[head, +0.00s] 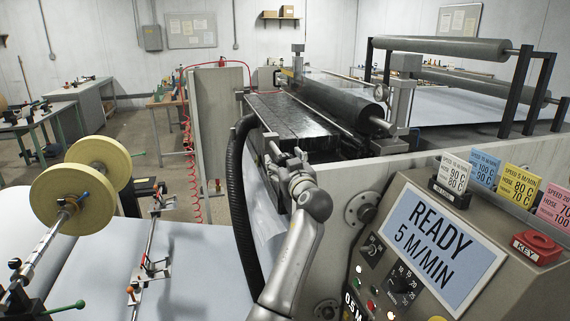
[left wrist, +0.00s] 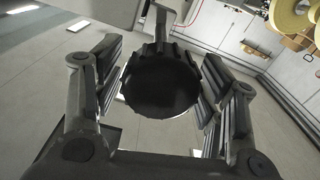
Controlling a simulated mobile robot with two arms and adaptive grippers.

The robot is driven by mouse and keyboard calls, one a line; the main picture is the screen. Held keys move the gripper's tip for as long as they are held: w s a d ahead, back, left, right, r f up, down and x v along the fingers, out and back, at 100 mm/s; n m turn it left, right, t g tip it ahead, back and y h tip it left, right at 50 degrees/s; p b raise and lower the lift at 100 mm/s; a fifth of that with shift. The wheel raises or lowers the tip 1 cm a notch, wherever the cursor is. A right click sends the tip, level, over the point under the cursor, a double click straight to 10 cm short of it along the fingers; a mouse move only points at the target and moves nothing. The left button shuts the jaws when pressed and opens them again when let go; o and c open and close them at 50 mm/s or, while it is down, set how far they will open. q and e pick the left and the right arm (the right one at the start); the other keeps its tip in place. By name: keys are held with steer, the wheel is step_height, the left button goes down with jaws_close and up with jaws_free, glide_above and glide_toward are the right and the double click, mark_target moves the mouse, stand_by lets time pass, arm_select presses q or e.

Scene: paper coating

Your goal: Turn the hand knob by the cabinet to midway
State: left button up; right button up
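The hand knob (left wrist: 160,82), black and round with a scalloped rim, fills the middle of the left wrist view. My left gripper (left wrist: 162,88) has its fingers spread on either side of the knob, with narrow gaps that make it look open around it. In the head view the left gripper (head: 284,153) is at the near end of the coating machine's dark bed. I cannot pick out the knob there. My right gripper is not in view.
A control panel with a READY 5 M/MIN screen (head: 430,235) stands close on the right, with coloured cards (head: 520,185) above it. A black hose (head: 238,190) runs just left of my arm. A yellow roll (head: 75,203) stands at left.

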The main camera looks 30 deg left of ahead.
arm_select(q)
steer(key=v, duration=1.2)
stand_by(0.5)
